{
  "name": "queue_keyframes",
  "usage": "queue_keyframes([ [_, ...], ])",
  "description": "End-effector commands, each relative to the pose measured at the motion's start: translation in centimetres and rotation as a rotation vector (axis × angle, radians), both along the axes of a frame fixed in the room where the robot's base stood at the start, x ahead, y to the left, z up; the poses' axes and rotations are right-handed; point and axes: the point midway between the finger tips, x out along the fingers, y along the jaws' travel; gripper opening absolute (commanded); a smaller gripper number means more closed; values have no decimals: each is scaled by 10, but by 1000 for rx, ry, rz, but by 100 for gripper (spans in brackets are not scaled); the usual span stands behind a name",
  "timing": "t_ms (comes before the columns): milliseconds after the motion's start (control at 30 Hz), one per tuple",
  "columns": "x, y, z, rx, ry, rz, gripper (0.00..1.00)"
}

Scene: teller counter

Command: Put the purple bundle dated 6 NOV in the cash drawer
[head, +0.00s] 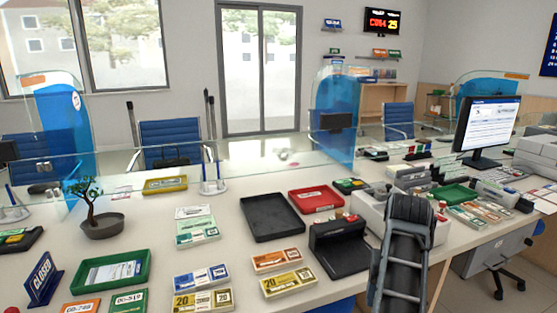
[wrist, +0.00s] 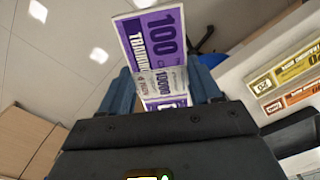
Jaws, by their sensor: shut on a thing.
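A purple bundle (wrist: 158,38) marked 100 with a pale band reading 10000 is in the wrist view. My gripper (wrist: 172,88) is shut on it, and the bundle stands out beyond the fingers. No date on it can be read, as its lower part is hidden by my gripper. In the wrist view the floor shows behind the bundle, beside the counter edge. In the head view my dark arm rises at the counter's front edge, and I cannot make out the bundle there. I cannot clearly see an open cash drawer; a pale cabinet (head: 488,252) stands under the counter at right.
Orange (head: 276,260) and yellow (head: 288,283) bundles lie on the counter beside a black machine (head: 340,248). A black tray (head: 271,217) and red tray (head: 317,198) sit behind. A monitor (head: 487,127) stands at right, with a chair base (head: 497,275) on the floor below.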

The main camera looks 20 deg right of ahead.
Motion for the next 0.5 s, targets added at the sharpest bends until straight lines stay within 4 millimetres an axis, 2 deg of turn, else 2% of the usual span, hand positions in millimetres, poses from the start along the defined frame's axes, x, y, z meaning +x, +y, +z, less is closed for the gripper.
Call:
queue_keyframes([
  [33, 5, 25, -14, -3, 9, 103, 25],
  [200, 11, 92, -52, -2, 7, 368, 25],
  [300, 7, 120, -69, 0, 5, 470, 25],
  [400, 3, 137, -80, 0, 2, 533, 25],
  [500, -1, 146, -89, -1, 2, 565, 25],
])
